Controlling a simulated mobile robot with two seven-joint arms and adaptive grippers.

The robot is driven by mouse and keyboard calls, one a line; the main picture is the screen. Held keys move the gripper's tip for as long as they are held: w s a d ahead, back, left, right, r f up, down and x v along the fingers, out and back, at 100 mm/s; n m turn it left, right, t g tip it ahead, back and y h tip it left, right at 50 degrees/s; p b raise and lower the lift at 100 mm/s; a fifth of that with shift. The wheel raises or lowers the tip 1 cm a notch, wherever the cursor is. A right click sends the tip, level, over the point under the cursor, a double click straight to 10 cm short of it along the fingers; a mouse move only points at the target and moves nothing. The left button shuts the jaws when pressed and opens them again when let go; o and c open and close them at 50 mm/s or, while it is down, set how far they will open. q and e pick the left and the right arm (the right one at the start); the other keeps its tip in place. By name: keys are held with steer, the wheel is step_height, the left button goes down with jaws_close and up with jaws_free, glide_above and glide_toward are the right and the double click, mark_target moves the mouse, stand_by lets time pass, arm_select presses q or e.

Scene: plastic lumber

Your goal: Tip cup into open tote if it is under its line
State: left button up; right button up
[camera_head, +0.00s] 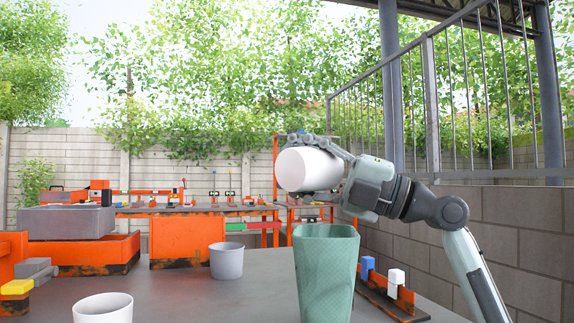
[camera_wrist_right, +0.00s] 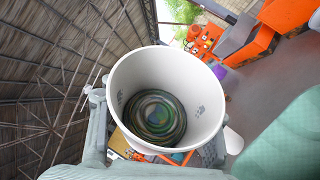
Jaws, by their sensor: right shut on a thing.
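My right gripper (camera_head: 312,163) is shut on a white cup (camera_head: 296,172), with fingers on opposite sides of it. The cup is tipped on its side in the air, above and slightly left of the open green tote (camera_head: 325,275). The right wrist view looks into the same cup (camera_wrist_right: 190,85). Dark, ringed, shiny contents (camera_wrist_right: 153,117) show at its bottom, with small grey marks on the inner wall. I cannot tell which mark is the line. The tote's inside is hidden in the head view. My left gripper is not in view.
On the grey table stand a grey cup (camera_head: 227,262) and another white cup (camera_head: 103,309) at the front left. A rack with blue and white blocks (camera_head: 385,292) is right of the tote. A grey box (camera_head: 65,222) and orange equipment stand at left.

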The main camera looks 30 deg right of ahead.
steer(key=shift+d+r+m+t, duration=0.1)
steer(key=shift+d+m+t, duration=0.2)
steer(key=shift+m+t, duration=0.35)
steer(key=shift+w+d+r+m+t+b, duration=0.1)
steer(key=shift+d+m+t+b, duration=0.15)
steer(key=shift+m, duration=0.6)
steer(key=shift+w+d+r+m+t+h, duration=0.1)
steer(key=shift+d+r+m+t+h, duration=0.1)
steer(key=shift+m+t+h, duration=0.5)
steer(key=shift+d+r+m, duration=0.2)
steer(key=shift+d+m, duration=0.05)
steer(key=shift+m, duration=0.55)
arm_select(q)
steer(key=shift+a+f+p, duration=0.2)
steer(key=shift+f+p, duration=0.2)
steer(key=shift+p, duration=0.05)
arm_select(e)
steer(key=shift+w+d+m+t+h, duration=0.1)
steer(key=shift+d+m+t+h, duration=0.15)
steer(key=shift+m+t, duration=0.4)
